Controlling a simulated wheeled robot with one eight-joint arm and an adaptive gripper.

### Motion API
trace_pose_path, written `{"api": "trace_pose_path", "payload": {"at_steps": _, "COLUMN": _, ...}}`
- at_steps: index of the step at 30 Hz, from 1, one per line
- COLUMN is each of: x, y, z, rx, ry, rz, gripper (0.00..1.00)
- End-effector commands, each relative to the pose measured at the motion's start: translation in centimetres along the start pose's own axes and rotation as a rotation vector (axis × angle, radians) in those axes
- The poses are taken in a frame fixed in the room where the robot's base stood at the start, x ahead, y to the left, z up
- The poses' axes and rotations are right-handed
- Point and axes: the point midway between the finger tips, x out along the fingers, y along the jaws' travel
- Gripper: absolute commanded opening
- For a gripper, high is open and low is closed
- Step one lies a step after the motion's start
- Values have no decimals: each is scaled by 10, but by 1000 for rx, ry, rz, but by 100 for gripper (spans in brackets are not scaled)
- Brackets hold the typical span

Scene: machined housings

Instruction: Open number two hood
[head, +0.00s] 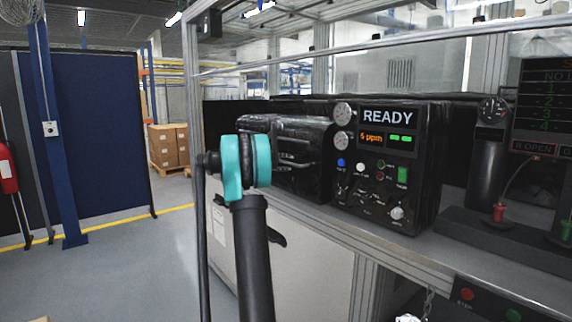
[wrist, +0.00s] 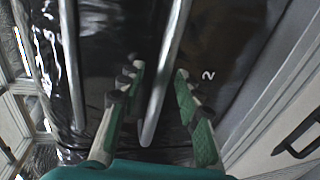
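In the wrist view a glossy black hood front fills the middle, with a white number 2 (wrist: 208,75) to the right of a straight silver bar handle (wrist: 168,72). My gripper (wrist: 157,76) is open, its green-padded fingers on either side of that handle in the picture. Gaps show between both fingers and the bar, and the fingers are not closed on it. In the head view a dark hooded unit (head: 312,134) with bar handles stands left of the control panel. My arm covers part of it, and my gripper fingers cannot be made out there.
The control panel (head: 388,190) reads READY and stands beside the hood on a metal bench (head: 470,262). An aluminium frame post (head: 193,70) rises near my arm. A second silver bar (wrist: 70,60) runs left of the handle. Open floor (head: 150,260) lies left.

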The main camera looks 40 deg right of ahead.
Motion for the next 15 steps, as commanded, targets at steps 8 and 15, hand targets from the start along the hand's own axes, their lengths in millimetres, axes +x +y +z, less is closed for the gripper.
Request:
{"api": "trace_pose_path", "payload": {"at_steps": 8, "x": 0, "y": 0, "z": 0, "rx": 0, "ry": 0, "rz": 0, "gripper": 11}}
{"api": "trace_pose_path", "payload": {"at_steps": 15, "x": 0, "y": 0, "z": 0, "rx": 0, "ry": 0, "rz": 0, "gripper": 0}}
